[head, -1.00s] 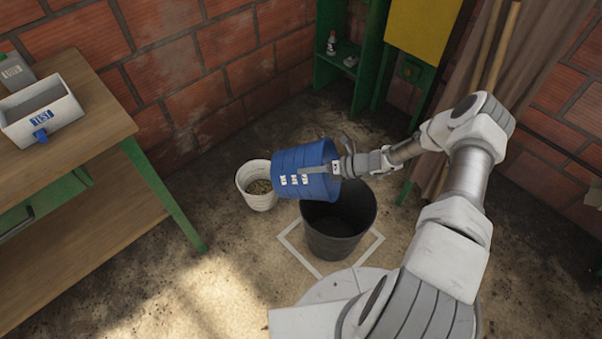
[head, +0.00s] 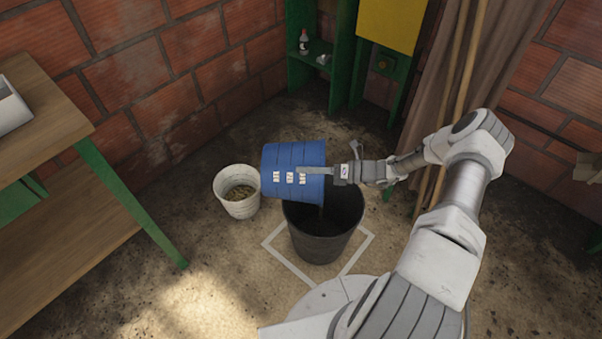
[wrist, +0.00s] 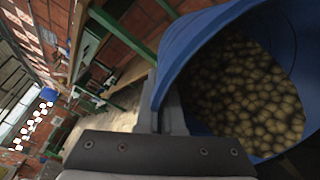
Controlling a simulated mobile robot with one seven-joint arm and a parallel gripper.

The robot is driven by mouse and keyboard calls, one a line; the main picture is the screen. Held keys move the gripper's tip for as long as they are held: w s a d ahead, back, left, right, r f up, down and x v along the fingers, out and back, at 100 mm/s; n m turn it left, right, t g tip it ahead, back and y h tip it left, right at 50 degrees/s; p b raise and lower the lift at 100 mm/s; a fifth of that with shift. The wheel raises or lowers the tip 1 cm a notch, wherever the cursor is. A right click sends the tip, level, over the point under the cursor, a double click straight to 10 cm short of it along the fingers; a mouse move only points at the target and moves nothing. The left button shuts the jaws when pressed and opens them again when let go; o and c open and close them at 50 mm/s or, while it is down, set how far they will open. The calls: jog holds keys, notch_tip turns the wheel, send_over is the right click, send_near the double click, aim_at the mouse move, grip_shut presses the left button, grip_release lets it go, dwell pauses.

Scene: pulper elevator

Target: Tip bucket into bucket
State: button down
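A blue bucket (head: 290,178) with white labels is on its side in the air, its open end toward the right over the black bucket. In the wrist view the blue bucket (wrist: 178,62) holds many small brown, rounded pieces (wrist: 245,95). My gripper (head: 318,171) is shut on the blue bucket's wall near its rim; its fingers also show in the wrist view (wrist: 163,108). The black bucket (head: 320,243) stands upright on the floor below, partly hidden by the blue one. A faint dark streak shows beneath the blue bucket's rim; I cannot tell if it is falling contents.
A white bucket (head: 238,205) with some brownish contents stands just left of the black one. A pale square outline (head: 352,262) surrounds the black bucket on the floor. A wooden table (head: 50,120) is at left, a green shelf (head: 300,75) and brown curtain (head: 445,75) behind.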

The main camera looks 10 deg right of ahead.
jog(key=s+d+f+t+y+b, duration=0.1)
jog(key=s+d+t+y+b, duration=0.1)
jog(key=d+y+b, duration=0.4)
jog(key=shift+s+d+f+b, duration=0.25)
jog(key=shift+s+d+b, duration=0.2)
jog(key=shift+d+b, duration=1.1)
jog(key=shift+d, duration=0.15)
jog(key=shift+d+m, duration=0.1)
jog(key=shift+m, duration=0.2)
dwell(0.8)
